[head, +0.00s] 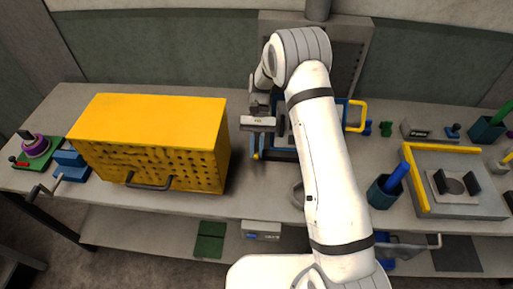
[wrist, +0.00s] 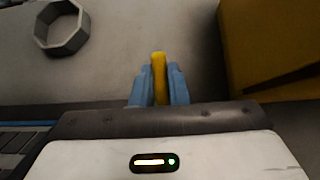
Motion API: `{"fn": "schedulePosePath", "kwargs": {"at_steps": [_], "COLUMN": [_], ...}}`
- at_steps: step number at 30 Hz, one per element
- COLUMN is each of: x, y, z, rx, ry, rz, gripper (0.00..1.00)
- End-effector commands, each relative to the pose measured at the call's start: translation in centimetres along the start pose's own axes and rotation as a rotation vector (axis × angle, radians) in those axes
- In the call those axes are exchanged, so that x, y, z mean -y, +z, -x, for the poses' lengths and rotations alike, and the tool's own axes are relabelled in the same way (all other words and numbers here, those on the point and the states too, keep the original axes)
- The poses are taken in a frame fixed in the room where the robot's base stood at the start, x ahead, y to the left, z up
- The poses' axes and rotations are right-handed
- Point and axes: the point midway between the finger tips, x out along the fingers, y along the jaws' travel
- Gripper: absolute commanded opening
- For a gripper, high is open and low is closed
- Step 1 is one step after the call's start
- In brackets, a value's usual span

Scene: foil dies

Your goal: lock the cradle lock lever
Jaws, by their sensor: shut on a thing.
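My gripper (wrist: 160,82) has its two blue fingers on either side of a narrow yellow bar, which I take for the cradle lock lever (wrist: 159,66). The fingers are shut on it, and its end sticks out past them. A yellow tip shows under the fingers there. My white arm hides most of the cradle, and the lever's pivot is out of sight.
A big yellow perforated box (head: 150,140) stands close to the left of my gripper. To the right are a blue cup (head: 383,194) and a grey fixture with a yellow edge (head: 417,190).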

Motion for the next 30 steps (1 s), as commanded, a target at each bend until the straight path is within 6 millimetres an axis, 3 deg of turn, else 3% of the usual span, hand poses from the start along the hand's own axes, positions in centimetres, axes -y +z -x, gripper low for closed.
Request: {"fn": "schedulePosePath", "kwargs": {"at_steps": [15, 16, 24, 30], "x": [-0.29, -0.3, -0.4, -0.45], "y": [-0.28, -0.29, -0.26, -0.24], "z": [0.41, 0.41, 0.35, 0.34], "rx": [0.017, 0.017, 0.019, 0.02], "ry": [-0.017, -0.017, -0.015, -0.014], "rz": [-0.007, -0.007, -0.008, -0.009], "gripper": [0.0, 0.15, 0.36, 0.36]}}
